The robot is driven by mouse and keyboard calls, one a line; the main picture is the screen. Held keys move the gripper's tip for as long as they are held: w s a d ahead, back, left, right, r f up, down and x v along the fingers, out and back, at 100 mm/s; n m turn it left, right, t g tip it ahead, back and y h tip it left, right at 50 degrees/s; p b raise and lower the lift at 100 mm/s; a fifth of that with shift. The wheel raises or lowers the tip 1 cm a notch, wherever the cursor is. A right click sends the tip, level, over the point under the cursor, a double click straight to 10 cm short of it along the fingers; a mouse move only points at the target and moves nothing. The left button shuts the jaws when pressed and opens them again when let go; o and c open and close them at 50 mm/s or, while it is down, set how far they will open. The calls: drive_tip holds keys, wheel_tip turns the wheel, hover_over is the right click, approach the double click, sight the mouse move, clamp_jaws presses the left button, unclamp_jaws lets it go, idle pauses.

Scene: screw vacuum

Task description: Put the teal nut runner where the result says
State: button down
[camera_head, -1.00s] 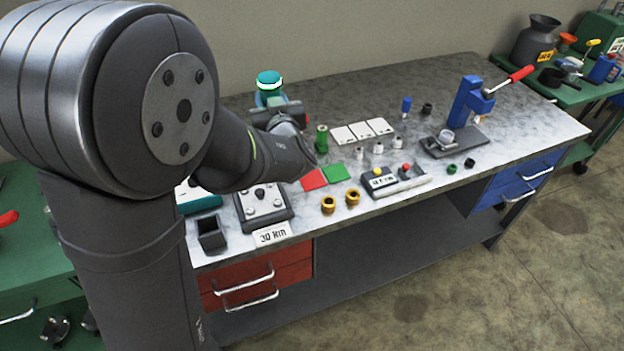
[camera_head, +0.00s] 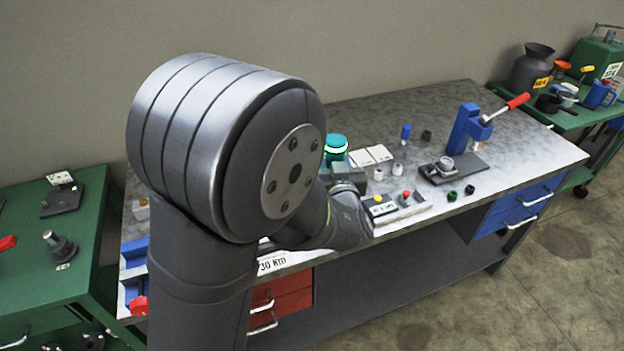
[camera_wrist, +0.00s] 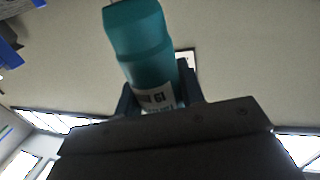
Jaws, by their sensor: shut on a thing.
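The red and green pads are hidden behind my arm.
A white card marked 30 Nm (camera_head: 271,263) is at the bench's front edge. White tiles (camera_head: 371,155) lie behind the small metal sockets (camera_head: 398,169). A blue press with a red handle (camera_head: 466,133) stands at right. The back of the bench (camera_head: 420,98) is clear.

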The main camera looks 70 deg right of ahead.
drive_tip(key=w+d+f, duration=0.2)
drive_tip(key=w+f, duration=0.4)
drive_tip(key=f, duration=0.2)
drive_tip(key=shift+w+d, duration=0.2)
drive_tip(key=shift+f, duration=0.6)
drive_tip(key=c, duration=0.9)
unclamp_jaws()
drive_tip(key=shift+f, duration=0.1)
